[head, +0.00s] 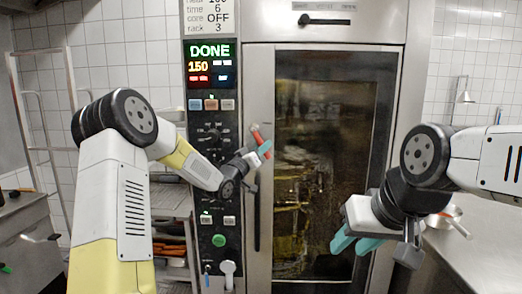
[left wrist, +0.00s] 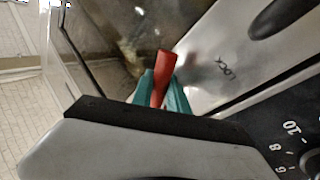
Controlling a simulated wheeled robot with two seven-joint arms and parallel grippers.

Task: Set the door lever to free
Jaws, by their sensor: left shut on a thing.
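The door lever is a small red handle (head: 257,133) on the oven's upright door edge, between the control panel and the glass. In the head view it tilts, its red end up and to the left. My left gripper (head: 264,151) is at the lever with its teal fingers shut on it. In the left wrist view the red lever (left wrist: 161,76) stands between the two teal fingers (left wrist: 162,92), and its lower part is hidden. A "LOCK" label (left wrist: 226,67) is on the metal beside it. My right gripper (head: 356,243) is empty, its teal fingers apart, in front of the door's lower right.
The oven door (head: 322,110) has dark glass and looks shut. The control panel (head: 210,135) reads DONE and 150, with knobs and buttons. A steel counter (head: 470,255) with a pan stands at right. A rack (head: 172,215) is at left.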

